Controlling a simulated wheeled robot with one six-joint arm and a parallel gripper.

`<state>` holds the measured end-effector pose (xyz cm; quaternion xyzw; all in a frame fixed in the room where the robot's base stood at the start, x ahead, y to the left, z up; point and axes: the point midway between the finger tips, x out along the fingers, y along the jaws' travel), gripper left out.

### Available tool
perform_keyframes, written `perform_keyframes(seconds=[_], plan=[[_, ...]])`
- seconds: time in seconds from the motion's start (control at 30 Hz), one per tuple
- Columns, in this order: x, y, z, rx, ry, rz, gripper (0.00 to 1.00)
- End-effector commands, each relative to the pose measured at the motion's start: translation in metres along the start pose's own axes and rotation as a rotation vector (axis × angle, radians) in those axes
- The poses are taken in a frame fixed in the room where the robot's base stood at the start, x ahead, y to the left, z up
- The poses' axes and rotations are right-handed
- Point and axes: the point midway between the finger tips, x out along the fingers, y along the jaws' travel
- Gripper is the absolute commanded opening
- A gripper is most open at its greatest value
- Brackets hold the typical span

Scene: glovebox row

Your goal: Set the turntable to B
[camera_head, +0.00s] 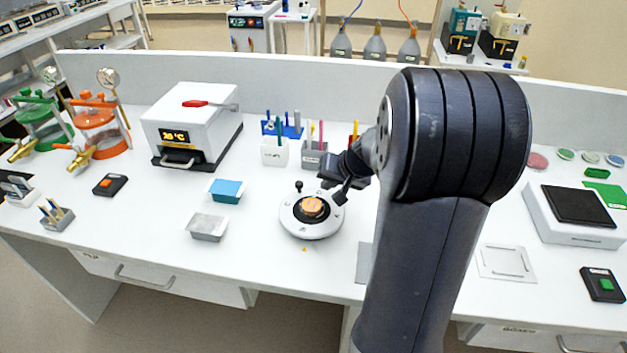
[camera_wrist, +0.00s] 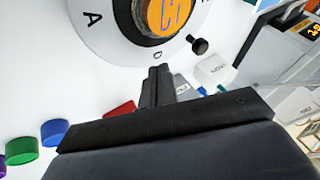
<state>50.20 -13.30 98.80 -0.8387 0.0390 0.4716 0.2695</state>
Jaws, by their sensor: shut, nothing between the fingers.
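The turntable (camera_head: 291,223) stands near the front middle of the bench, a white disc with a dark ring and an orange centre piece (camera_head: 313,207). A black knob (camera_head: 299,187) stands up at its back-left rim. In the wrist view the disc (camera_wrist: 108,42) shows a letter A at left and a D near my fingers; the knob (camera_wrist: 199,46) is right of the D. A small orange mark (camera_head: 304,249) lies on the bench in front. My gripper (camera_head: 341,197) is shut and empty at the disc's right rim, beside the D in the wrist view (camera_wrist: 158,72). Contact is unclear.
A blue-topped tray (camera_head: 226,191) and a grey tray (camera_head: 207,228) lie left of the turntable. Pen holders (camera_head: 274,153) stand behind it. A white heater box (camera_head: 194,125) is further left. My arm hides the bench to the right.

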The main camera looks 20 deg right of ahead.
Motion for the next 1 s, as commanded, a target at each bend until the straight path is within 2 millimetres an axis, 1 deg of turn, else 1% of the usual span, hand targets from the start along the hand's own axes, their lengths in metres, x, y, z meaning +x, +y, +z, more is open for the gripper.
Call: perform_keyframes(seconds=[0.03,0.1,0.27,0.43,0.73,1.0], plan=[[0.002,-0.01,-0.001,-0.003,-0.004,-0.002,0.0],[0.007,-0.018,0.0,-0.004,-0.003,-0.002,0.0],[0.016,-0.031,0.001,-0.003,-0.002,-0.001,0.0],[0.019,-0.034,0.001,-0.001,0.0,0.0,0.0],[0.02,-0.034,0.001,-0.002,0.0,-0.001,0.0],[0.027,-0.043,0.004,-0.086,-0.041,-0.044,0.0]])
